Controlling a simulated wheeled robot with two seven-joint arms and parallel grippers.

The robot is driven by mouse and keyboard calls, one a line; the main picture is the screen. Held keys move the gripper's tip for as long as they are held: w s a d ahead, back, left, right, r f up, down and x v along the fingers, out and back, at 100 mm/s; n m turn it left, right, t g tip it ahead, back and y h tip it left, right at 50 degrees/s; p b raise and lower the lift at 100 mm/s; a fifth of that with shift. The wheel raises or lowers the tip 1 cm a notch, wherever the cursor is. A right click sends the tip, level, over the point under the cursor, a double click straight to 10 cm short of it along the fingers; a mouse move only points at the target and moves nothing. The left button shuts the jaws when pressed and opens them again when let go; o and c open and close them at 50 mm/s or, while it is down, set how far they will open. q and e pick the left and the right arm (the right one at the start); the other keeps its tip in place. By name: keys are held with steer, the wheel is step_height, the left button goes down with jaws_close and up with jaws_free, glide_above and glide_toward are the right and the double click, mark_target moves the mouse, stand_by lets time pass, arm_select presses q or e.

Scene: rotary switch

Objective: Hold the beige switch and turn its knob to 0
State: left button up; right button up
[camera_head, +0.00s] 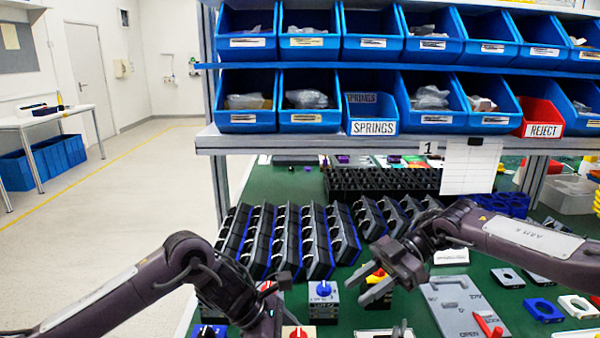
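Several small rotary switches stand on the green table near the front.
Black angled holders (285,240) stand in rows behind the switches. A grey plate with a red handle (487,325) and several flat parts lie at right. Blue bins (247,100) and a red REJECT bin (541,118) fill the shelf above.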

arm_select(q)
steer(key=v, duration=1.1)
steer(key=shift+a+r, duration=0.15)
